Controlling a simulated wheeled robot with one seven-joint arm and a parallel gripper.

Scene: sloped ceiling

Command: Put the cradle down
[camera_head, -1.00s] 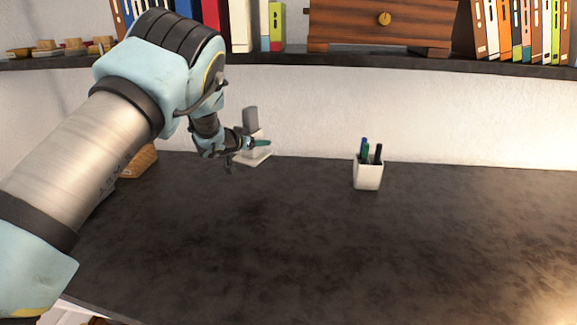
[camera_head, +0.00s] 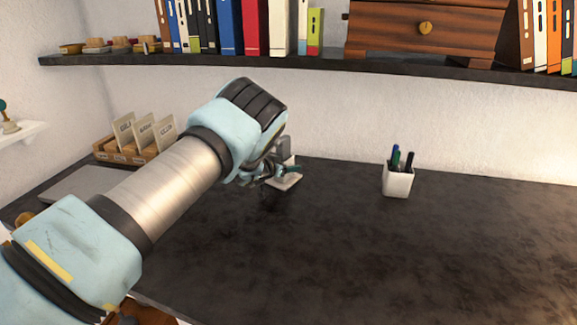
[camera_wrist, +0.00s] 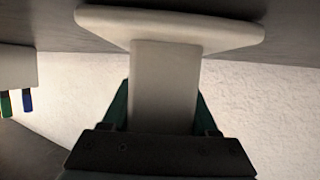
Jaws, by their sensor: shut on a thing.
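The cradle is a pale stand with a flat base plate (camera_head: 289,183) and a grey upright part (camera_head: 283,146). It is upright, low over the back of the dark desk, and whether its base touches the desk is unclear. My gripper (camera_head: 272,172) is shut on it, partly hidden behind my own arm. In the wrist view the cradle's post (camera_wrist: 165,85) sits between my two teal fingers, with its wide base plate at the top of the picture and the dark desk beyond it.
The desk (camera_head: 330,250) is clear in front and to the right. A white pen cup (camera_head: 398,181) stands right of the cradle. A wooden card box (camera_head: 103,152) and a grey flat thing (camera_head: 88,186) lie left. A shelf (camera_head: 330,68) with books runs above.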

